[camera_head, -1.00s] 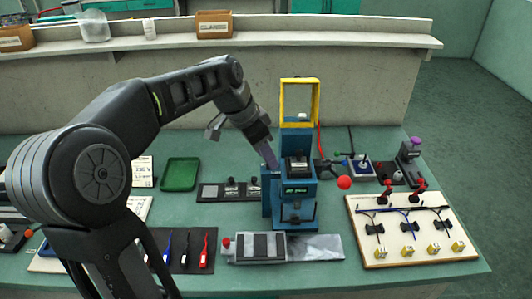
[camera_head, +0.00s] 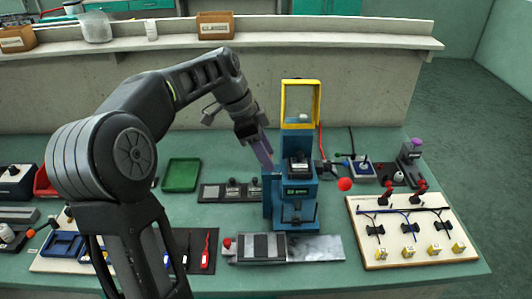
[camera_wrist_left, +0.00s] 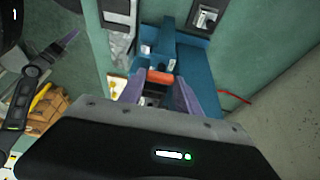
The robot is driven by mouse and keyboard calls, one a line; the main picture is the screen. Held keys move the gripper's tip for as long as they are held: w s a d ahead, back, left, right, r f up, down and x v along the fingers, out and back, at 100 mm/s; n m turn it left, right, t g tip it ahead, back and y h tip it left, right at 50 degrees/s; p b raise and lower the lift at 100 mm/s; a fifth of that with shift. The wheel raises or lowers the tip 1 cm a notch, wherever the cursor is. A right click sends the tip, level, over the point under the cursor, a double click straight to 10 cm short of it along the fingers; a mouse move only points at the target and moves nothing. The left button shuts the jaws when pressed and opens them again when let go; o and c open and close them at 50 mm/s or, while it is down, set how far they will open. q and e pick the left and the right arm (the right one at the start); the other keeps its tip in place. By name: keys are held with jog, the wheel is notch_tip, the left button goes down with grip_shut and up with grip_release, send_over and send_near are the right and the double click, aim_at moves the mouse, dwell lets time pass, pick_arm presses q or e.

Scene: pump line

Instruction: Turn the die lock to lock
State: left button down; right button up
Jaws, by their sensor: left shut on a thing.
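My left gripper (camera_head: 267,160) reaches down to the upper left side of the press. In the left wrist view its purple fingers (camera_wrist_left: 160,88) sit on either side of a small orange-red part (camera_wrist_left: 160,77), which looks like the die lock handle, and are closed on it. The handle is hidden by the gripper in the head view. In the left wrist view, a purple fingertip at the far left seems to belong to my right gripper (camera_wrist_left: 68,40); its opening is unclear.
A red ball knob (camera_head: 345,184) sticks out right of the press. A grey fixture (camera_head: 262,248) lies in front of it and a cream wiring board (camera_head: 410,230) to the right.

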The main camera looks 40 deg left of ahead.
pick_arm(q)
jog(key=c, duration=1.1)
grip_release()
jog(key=shift+r, duration=0.1)
jog(key=p+v, duration=0.2)
jog(key=v, duration=0.5)
jog(key=shift+s+a+r+p, duration=0.15)
jog(key=shift+r+p, duration=0.2)
jog(key=shift+p, duration=0.05)
jog(key=shift+f, duration=0.1)
